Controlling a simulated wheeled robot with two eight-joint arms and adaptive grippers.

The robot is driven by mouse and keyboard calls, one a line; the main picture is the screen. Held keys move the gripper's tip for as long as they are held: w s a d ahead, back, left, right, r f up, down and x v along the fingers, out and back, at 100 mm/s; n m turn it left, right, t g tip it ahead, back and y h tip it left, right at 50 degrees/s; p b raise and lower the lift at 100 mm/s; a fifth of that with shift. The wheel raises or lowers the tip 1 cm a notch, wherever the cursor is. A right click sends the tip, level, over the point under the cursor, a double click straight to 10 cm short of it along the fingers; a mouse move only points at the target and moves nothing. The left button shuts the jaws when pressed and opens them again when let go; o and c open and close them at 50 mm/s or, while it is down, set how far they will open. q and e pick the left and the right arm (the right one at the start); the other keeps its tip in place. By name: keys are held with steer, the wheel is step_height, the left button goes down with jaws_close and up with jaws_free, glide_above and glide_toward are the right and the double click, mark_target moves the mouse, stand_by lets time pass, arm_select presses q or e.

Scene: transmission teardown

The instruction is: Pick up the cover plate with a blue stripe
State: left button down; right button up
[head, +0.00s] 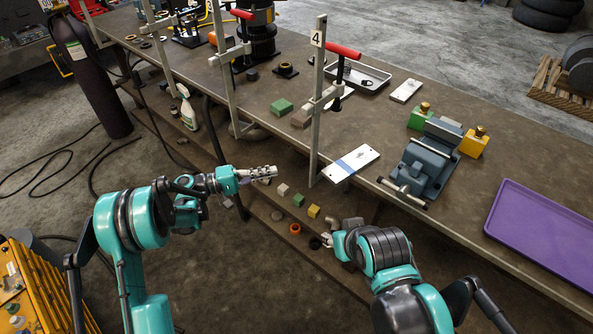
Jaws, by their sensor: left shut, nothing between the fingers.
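The cover plate with a blue stripe (365,156) is a flat white plate at the front edge of the workbench, its blue band across the left part. Its left end sits close to an upright clamp bar and reaches the bench edge. My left gripper (268,172) is shut and empty, in front of the bench and to the left of the plate, apart from it. My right gripper (327,240) is below and in front of the plate, small and partly hidden by its own arm, so its fingers are unclear.
A clamp (318,100) with a red handle and a "4" tag stands beside the plate. A blue-grey vise (428,158) is to the right, then a purple tray (540,235). A grey metal tray (375,78) lies behind. Small blocks (298,200) sit on a lower shelf.

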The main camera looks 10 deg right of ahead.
arm_select(q)
steer(key=b, duration=0.3)
glide_toward(322, 173)
steer(key=w+d, duration=0.4)
steer(key=w, duration=0.1)
steer(key=s+d, duration=0.2)
steer(key=shift+s+d+b, duration=0.3)
steer(key=shift+s+d, duration=0.05)
steer(key=shift+s, duration=0.05)
steer(key=shift+s+d, duration=0.85)
steer(key=shift+d, duration=0.1)
steer(key=shift+w+a, duration=0.1)
